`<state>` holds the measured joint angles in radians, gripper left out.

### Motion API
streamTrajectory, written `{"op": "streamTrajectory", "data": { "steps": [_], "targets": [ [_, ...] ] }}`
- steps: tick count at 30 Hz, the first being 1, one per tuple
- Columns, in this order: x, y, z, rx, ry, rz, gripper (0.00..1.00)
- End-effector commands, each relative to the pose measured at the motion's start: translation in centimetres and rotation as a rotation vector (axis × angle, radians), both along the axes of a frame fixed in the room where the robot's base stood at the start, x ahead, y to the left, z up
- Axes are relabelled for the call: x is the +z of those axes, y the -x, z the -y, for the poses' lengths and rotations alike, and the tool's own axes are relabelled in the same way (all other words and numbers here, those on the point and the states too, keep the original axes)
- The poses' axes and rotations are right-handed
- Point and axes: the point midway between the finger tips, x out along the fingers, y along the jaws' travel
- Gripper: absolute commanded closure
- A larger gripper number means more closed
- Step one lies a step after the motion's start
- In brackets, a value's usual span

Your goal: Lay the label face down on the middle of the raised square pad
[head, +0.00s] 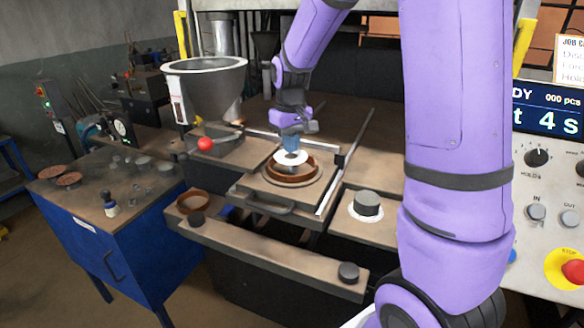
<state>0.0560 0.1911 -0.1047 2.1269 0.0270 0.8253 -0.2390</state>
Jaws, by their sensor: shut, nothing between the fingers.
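A white round label (288,158) shows right under my gripper, within the outline of a brown ring (279,177). I cannot tell which of its faces is up, or whether it rests on something or touches the fingertips. My gripper (290,146) has blue fingers pointing down over the label; they are shut and hold nothing between them. The ring sits on a square raised plate (251,189) with a handle at its front. I cannot tell whether this plate is the pad; the ring and label hide its middle.
A dark cylinder (367,202) stands on another white disc (352,213) at the right. A grey hopper (206,85) rises at the left, near a red ball knob (205,144). A metal rail (345,165) runs right of the plate. A loose brown ring (195,202) lies front left.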

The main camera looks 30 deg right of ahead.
Motion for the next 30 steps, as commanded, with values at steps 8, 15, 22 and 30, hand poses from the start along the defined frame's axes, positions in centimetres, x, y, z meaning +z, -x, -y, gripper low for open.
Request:
{"op": "streamTrajectory", "data": {
  "steps": [8,15,22,30],
  "targets": [
    [-0.4,0.0,0.0,0.000,0.000,0.001,1.00],
    [-0.7,0.0,0.0,0.000,0.000,0.001,1.00],
    [-0.9,0.0,0.0,0.000,0.000,0.000,1.00],
    [-1.3,0.0,0.0,0.000,0.000,0.000,1.00]
  ]
}}
